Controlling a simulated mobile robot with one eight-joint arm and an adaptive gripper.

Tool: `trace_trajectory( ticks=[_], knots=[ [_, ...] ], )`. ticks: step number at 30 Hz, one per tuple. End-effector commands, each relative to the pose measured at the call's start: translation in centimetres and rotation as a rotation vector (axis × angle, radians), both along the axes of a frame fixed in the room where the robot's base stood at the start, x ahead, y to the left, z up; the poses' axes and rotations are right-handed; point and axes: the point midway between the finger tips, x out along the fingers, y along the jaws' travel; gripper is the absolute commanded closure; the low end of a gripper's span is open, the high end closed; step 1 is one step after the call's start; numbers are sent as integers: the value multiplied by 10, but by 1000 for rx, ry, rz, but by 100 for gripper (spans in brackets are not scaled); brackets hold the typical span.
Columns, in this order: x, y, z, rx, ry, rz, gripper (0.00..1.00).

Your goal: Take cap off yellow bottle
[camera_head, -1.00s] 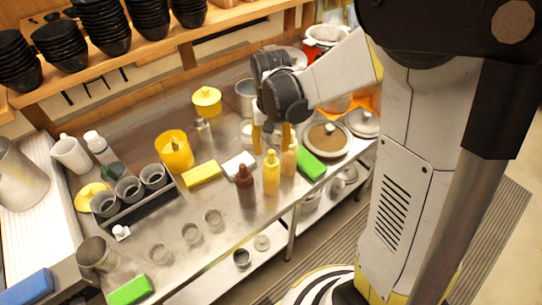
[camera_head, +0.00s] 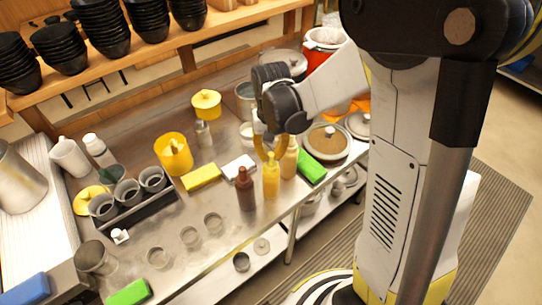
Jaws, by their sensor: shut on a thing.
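The yellow bottle (camera_head: 271,180) stands upright near the front edge of the metal table, between a brown bottle (camera_head: 245,190) and a paler tan-yellow bottle (camera_head: 289,160). My gripper (camera_head: 269,152) points down over the yellow bottle, its yellow fingers on either side of the bottle's top. It is shut on the cap at the bottle's tip. The cap is small and largely hidden between the fingers. I cannot tell whether the cap is still seated on the bottle.
A green sponge (camera_head: 312,167) and a lidded pan (camera_head: 327,141) lie to the right. A yellow sponge (camera_head: 201,177) and a white block (camera_head: 238,166) lie to the left. A yellow container (camera_head: 174,154) stands behind. The front left of the table holds several clear cups (camera_head: 190,236).

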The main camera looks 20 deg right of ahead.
Motion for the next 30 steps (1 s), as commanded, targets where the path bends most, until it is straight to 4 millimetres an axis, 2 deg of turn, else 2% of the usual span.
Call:
trace_trajectory(
  ticks=[5, 11, 22, 30],
  knots=[
    [0, 0, 10, 0, 0, 0, 93],
    [-1, 0, 43, 0, 0, 0, 93],
    [-45, -68, 90, 0, 0, -6, 93],
    [-63, -94, 108, 0, 0, -1, 93]
  ],
)
